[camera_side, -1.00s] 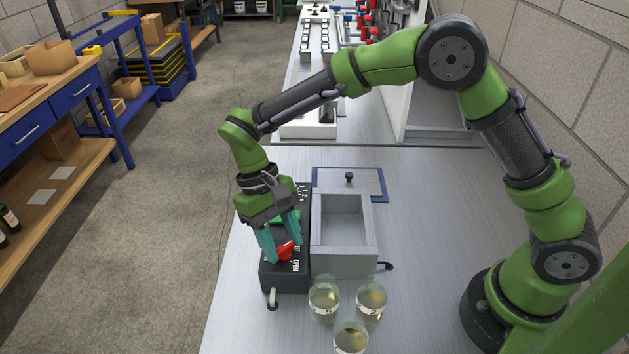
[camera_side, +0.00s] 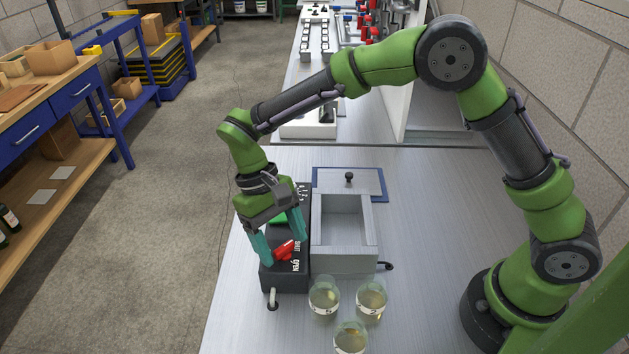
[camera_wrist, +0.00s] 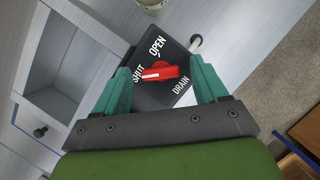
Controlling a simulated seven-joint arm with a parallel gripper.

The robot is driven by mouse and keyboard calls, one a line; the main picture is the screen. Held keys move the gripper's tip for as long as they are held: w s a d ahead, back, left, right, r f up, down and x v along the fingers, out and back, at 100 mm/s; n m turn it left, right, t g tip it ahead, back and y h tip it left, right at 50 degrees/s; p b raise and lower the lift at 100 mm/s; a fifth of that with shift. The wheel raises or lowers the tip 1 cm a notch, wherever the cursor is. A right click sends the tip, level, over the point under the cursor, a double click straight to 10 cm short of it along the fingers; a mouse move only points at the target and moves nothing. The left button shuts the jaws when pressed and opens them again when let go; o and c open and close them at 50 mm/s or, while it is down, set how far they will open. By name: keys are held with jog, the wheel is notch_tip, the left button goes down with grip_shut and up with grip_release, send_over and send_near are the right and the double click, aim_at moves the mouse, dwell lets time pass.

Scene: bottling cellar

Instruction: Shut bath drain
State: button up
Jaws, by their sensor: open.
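The red drain knob (camera_side: 284,250) sits on top of a black control box (camera_side: 283,282). In the wrist view the knob (camera_wrist: 165,72) has a white pointer stripe aimed at the word SHUT; OPEN and DRAIN are printed nearby. My gripper (camera_side: 283,247) is open, its teal fingers on either side of the knob with gaps between. The wrist view shows my gripper (camera_wrist: 161,70) the same way, with nothing held. The grey bath (camera_side: 344,262) stands just right of the box, open on top; its inside looks empty.
A lid with a black knob and blue edge (camera_side: 380,196) lies behind the bath. Three glass beakers of pale liquid, one of them at the front (camera_side: 350,338), stand close by the bath. The bench top (camera_side: 425,230) is clear to the right.

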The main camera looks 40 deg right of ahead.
jog(key=v, duration=1.6)
jog(key=shift+w+r, duration=0.25)
jog(key=shift+r, duration=0.1)
jog(key=s+d+r+m+t+y, duration=0.1)
jog(key=s+d+m+t, duration=0.3)
jog(key=s+d+t, duration=0.7)
jog(key=s+d+y, duration=0.1)
jog(key=s+d, duration=0.6)
jog(key=shift+s+d+t, duration=0.3)
jog(key=shift+s, duration=0.05)
